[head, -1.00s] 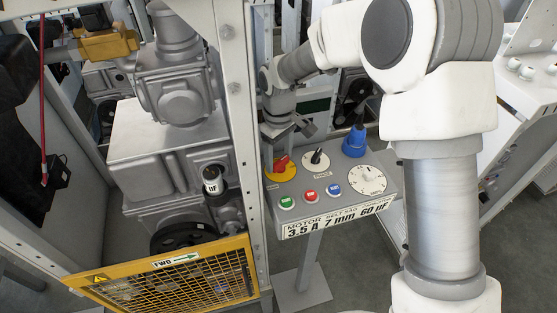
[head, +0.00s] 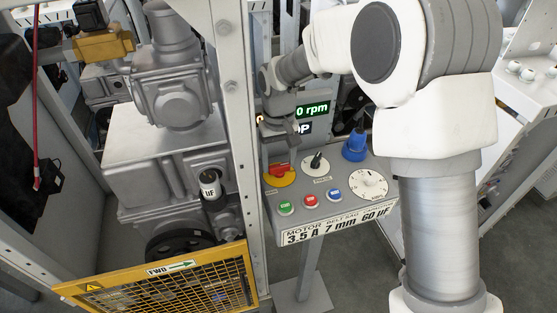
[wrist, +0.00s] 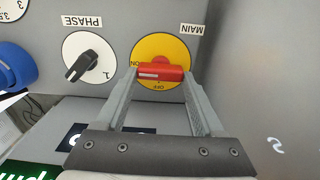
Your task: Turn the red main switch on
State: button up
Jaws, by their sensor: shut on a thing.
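The red main switch (wrist: 165,73) is a red handle on a round yellow plate (wrist: 162,50) marked MAIN, ON and OFF. In the wrist view the handle lies sideways, its left end towards the ON mark. OFF is on the plate's near side. My gripper (wrist: 160,78) is shut on the handle, with one finger at each end of it. In the head view the red handle (head: 279,169) shows on its yellow plate at the panel's left end, below my gripper; my fingertips are hard to make out there.
The grey panel (head: 338,208) also carries a black PHASE knob (head: 316,162), a white dial (head: 368,183), a blue plug (head: 355,146) and green, red and blue buttons. A display (head: 312,110) reads 0 rpm. A metal post (head: 238,130) stands close on the left.

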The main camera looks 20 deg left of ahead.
aim_at(279, 164)
dwell(0.3)
jog(key=o, duration=1.4)
notch_tip(279, 164, up, 18)
jog(key=shift+f, duration=0.25)
jog(key=shift+d, duration=0.1)
jog(key=s+d+r+m+t, duration=0.25)
jog(key=s+d, duration=0.35)
jog(key=d, duration=0.5)
jog(key=s+d+r+m+t, duration=0.25)
jog(key=s+d, duration=0.45)
jog(key=d, duration=0.4)
jog(key=shift+m+t, duration=0.3)
jog(key=shift+m, duration=0.3)
jog(key=s+d+f, duration=0.1)
jog(key=s+d, duration=0.1)
jog(key=s+d+f, duration=0.1)
jog(key=s, duration=0.2)
jog(key=s+d+f, duration=0.1)
jog(key=s+d, duration=0.1)
jog(key=shift+s+d+f, duration=0.2)
jog(key=shift+d+f, duration=0.05)
jog(key=shift+d, duration=0.05)
